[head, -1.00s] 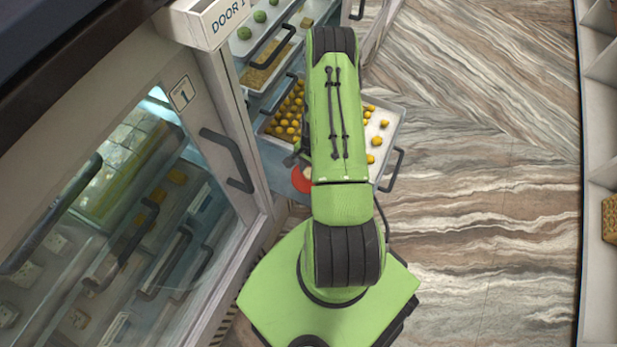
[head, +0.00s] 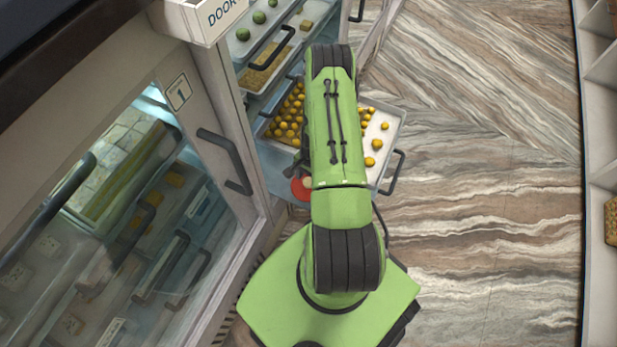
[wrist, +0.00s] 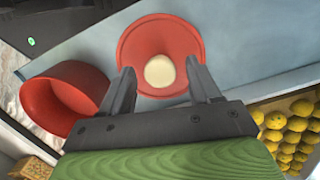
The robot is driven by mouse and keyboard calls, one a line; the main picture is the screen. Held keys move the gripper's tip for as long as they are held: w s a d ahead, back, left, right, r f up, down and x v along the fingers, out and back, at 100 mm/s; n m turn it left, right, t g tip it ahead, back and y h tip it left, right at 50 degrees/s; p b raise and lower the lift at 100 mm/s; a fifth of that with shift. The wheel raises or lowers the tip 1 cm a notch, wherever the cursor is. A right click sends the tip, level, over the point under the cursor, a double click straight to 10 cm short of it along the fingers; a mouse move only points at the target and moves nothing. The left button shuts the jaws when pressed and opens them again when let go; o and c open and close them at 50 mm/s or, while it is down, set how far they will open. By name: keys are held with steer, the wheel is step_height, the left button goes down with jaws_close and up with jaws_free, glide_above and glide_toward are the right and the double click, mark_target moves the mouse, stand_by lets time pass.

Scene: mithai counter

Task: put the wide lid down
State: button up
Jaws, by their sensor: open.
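The wide lid is a red disc (wrist: 184,40) with a pale cream knob (wrist: 160,71), in the wrist view. It appears to lie knob-up on a pale blue-grey surface (wrist: 245,48). My gripper (wrist: 159,80) is open, with one finger on each side of the knob. Clear gaps show between the knob and the fingers. An open red tub (wrist: 66,98) stands left of the lid. In the head view a red piece (head: 300,189) shows beside my arm, which hides my gripper.
A pulled-out tray (head: 386,161) of yellow sweets lies beyond, partly behind my arm. A glass door (head: 215,240) with a dark handle stands at left. Shelves with green and yellow sweets (head: 259,17) are behind. The marbled floor (head: 480,200) at right is clear.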

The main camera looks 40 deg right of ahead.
step_height(320, 180, up, 12)
steer(key=d+p, duration=0.1)
steer(key=p, duration=0.3)
steer(key=shift+d, duration=0.25)
steer(key=shift+w+r, duration=0.1)
